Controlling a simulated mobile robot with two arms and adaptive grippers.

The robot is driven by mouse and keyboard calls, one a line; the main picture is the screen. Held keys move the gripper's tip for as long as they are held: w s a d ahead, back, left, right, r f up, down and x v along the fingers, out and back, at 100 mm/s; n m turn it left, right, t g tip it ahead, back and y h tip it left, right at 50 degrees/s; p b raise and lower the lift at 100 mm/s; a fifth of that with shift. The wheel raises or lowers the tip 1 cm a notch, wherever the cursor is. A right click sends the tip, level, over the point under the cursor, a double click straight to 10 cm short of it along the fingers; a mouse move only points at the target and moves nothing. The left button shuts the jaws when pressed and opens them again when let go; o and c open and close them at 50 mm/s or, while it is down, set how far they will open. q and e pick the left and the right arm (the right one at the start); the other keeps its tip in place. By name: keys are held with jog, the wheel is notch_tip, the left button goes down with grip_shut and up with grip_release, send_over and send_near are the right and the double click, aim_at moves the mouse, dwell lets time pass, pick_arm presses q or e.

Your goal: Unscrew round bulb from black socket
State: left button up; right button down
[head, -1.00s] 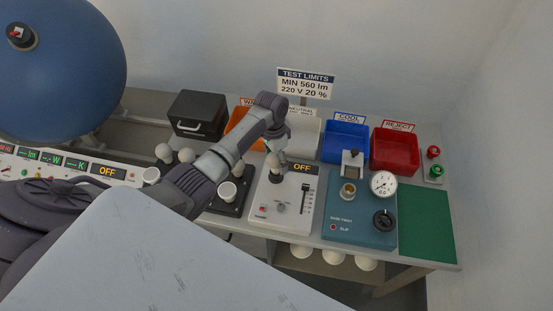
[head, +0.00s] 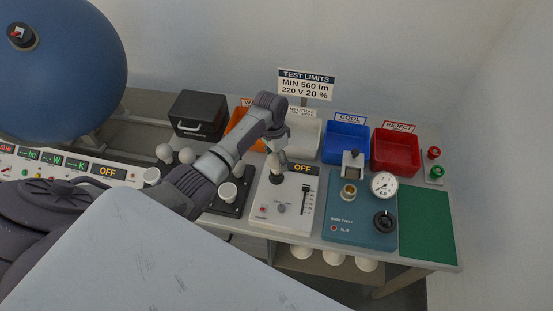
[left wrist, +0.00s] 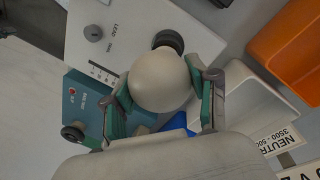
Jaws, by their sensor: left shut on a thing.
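The round bulb (left wrist: 160,80) is a matte off-white globe, seen large in the left wrist view. My left gripper (left wrist: 160,88) has its two green-sided fingers on either side of the globe and is shut on it. The black socket (left wrist: 168,40) shows just beyond the globe; whether the bulb's base is still inside it cannot be seen. In the head view my left gripper (head: 277,158) is over the white lamp panel, above the black socket (head: 276,179). My right gripper is not in view.
The white panel (head: 263,218) has a slider and an OFF display. A teal tester (head: 345,225) stands to its right. White, blue (head: 347,142) and red (head: 395,152) bins stand behind. More white bulbs stand to the left. A green mat (head: 426,225) is clear.

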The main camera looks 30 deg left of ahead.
pick_arm(q)
jog(key=n, duration=0.6)
jog(key=shift+s+d+f+t, duration=0.2)
jog(key=shift+s+d+t, duration=0.1)
jog(key=n, duration=0.5)
jog(key=shift+n+t, duration=0.3)
jog(key=n, duration=0.6)
jog(key=shift+d+t, duration=0.1)
jog(key=shift+t, duration=0.2)
jog(key=n, duration=0.3)
jog(key=shift+y, duration=0.4)
jog(key=o, duration=1)
jog(key=shift+r, duration=0.15)
jog(key=shift+a, duration=0.2)
